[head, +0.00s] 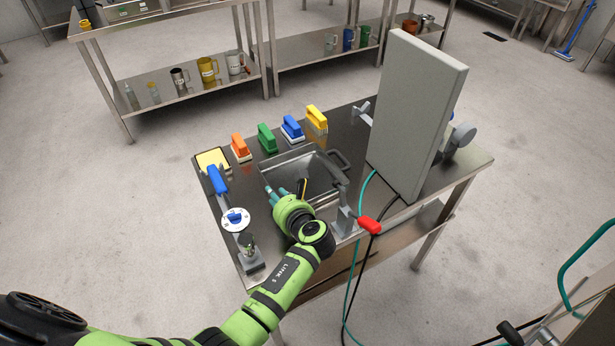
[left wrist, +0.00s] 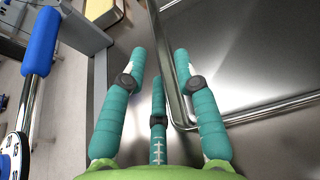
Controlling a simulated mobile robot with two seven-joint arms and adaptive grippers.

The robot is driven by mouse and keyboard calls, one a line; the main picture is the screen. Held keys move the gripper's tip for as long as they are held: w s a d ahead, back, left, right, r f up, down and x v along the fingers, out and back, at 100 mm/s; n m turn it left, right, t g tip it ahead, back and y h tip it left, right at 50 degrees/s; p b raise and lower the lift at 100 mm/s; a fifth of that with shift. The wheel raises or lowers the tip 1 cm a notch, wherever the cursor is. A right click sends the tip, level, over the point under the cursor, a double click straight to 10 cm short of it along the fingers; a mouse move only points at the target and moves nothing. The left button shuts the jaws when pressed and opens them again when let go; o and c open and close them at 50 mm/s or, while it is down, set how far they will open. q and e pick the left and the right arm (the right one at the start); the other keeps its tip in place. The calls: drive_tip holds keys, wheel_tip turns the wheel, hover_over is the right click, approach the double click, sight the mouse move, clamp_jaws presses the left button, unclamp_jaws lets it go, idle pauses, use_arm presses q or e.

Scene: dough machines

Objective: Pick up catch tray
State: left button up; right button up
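The catch tray appears to be the shallow metal tray (head: 292,166) with a raised rim on the steel table; its rim corner (left wrist: 178,115) fills the right of the left wrist view. My left gripper (head: 277,190) is at the tray's near left side, with teal fingers pointing down. In the left wrist view the fingers (left wrist: 160,60) are spread: one is on the tray's inner side of the rim, two are outside it. They look open, and contact with the rim cannot be told. My arm hides the tray's near corner. My right gripper is not in view.
A tall grey panel machine (head: 415,105) stands right of the tray. A blue-handled tool (head: 217,180) and a white dial (head: 235,219) are on the left. Several colored brushes (head: 266,138) line the back. A red-handled lever (head: 369,225) and hoses are at the front right.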

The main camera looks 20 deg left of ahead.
use_arm(q)
drive_tip(key=shift+x, duration=1.45)
clamp_jaws()
drive_tip(key=shift+r, duration=0.1)
drive_tip(key=shift+r, duration=0.1)
